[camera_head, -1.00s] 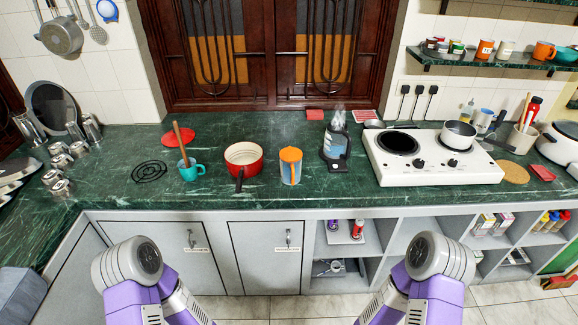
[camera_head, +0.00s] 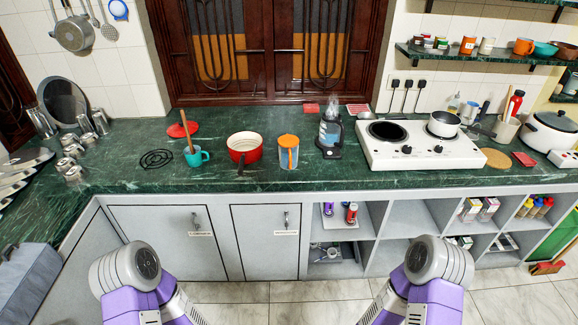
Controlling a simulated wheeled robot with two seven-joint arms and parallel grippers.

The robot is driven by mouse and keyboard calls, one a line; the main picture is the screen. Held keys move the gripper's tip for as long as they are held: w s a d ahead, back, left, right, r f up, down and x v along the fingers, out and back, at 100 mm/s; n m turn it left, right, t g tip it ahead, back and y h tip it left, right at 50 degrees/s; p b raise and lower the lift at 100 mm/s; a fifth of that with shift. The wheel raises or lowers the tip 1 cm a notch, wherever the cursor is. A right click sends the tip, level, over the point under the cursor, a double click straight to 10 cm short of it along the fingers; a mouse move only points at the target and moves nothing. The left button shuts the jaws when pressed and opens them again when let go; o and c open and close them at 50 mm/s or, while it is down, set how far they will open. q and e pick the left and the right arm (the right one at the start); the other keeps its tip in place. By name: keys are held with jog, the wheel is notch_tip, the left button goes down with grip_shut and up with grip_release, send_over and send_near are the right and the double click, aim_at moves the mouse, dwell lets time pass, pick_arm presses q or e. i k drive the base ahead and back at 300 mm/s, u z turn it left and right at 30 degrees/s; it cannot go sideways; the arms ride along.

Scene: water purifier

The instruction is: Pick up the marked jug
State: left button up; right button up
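A clear jug (camera_head: 288,153) with an orange lid and an orange handle stands upright on the green marble counter (camera_head: 345,176), near its middle. It seems to have something bluish inside. A dark appliance (camera_head: 329,138) with a clear top stands behind it to the right. I cannot make out a mark on either one. Only upper parts of my two arms show at the bottom of the head view, both in front of the counter. Neither gripper is in view.
A red pot (camera_head: 243,147) stands just left of the jug, with a teal mug (camera_head: 196,157) farther left. A white two-burner stove (camera_head: 418,154) with a saucepan (camera_head: 444,124) stands to the right. The counter in front of the jug is clear. Cabinets and open shelves lie below.

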aim_at(288, 146)
jog(key=k, duration=0.8)
jog(key=u, duration=1)
jog(key=i, duration=1.35)
jog(key=z, duration=0.25)
jog(key=i, duration=1.05)
jog(key=z, duration=1.35)
jog(key=i, duration=0.2)
jog(key=z, duration=0.05)
